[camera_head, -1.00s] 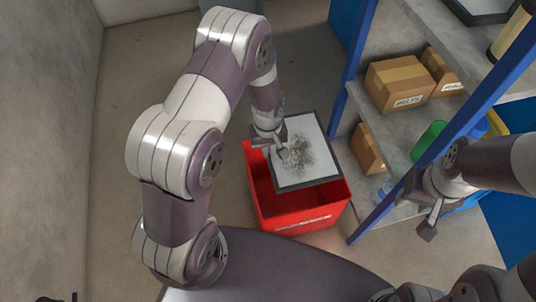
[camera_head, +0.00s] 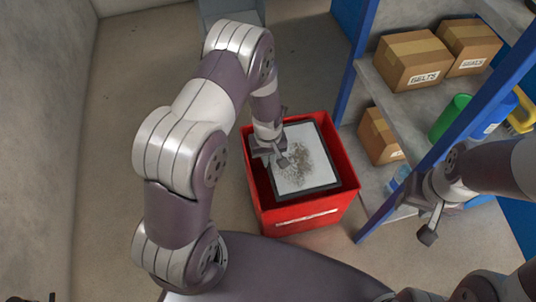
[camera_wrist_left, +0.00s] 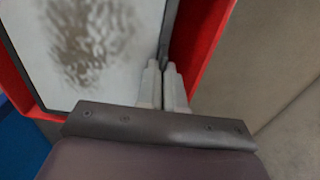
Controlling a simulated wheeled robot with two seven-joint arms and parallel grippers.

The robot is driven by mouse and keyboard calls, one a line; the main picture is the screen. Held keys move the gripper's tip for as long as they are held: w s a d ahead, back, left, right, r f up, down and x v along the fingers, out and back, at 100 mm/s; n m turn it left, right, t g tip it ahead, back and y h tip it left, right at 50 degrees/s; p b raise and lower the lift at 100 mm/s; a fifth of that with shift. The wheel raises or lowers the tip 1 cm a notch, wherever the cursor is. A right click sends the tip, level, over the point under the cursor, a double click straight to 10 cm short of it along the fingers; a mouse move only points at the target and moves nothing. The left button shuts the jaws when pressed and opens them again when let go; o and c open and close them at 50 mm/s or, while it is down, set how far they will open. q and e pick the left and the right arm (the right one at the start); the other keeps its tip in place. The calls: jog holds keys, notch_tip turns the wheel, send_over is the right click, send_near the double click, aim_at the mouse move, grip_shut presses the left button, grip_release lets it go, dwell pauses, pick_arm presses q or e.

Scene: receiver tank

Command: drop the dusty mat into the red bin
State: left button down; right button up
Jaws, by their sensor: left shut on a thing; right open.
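The dusty mat (camera_head: 312,168) is a pale square panel with a dark border and a brown smudge in its middle. It shows large in the left wrist view (camera_wrist_left: 95,50). My left gripper (camera_head: 277,160) is shut on the mat's left edge; its two fingers (camera_wrist_left: 164,85) pinch the dark border. The mat lies within the outline of the red bin's (camera_head: 310,218) open top. How deep it sits is hard to tell. The bin's red wall also shows in the left wrist view (camera_wrist_left: 200,40). My right gripper (camera_head: 430,215) is open and empty, to the right of the bin.
A shelf unit with blue posts (camera_head: 420,147) stands right of the bin. The floor (camera_head: 130,100) left of the bin is clear.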

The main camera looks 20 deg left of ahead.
pick_arm(q)
jog(key=c, duration=1.2)
grip_release()
jog(key=shift+r, duration=0.1)
notch_tip(320, 180, up, 10)
jog(key=p, duration=1)
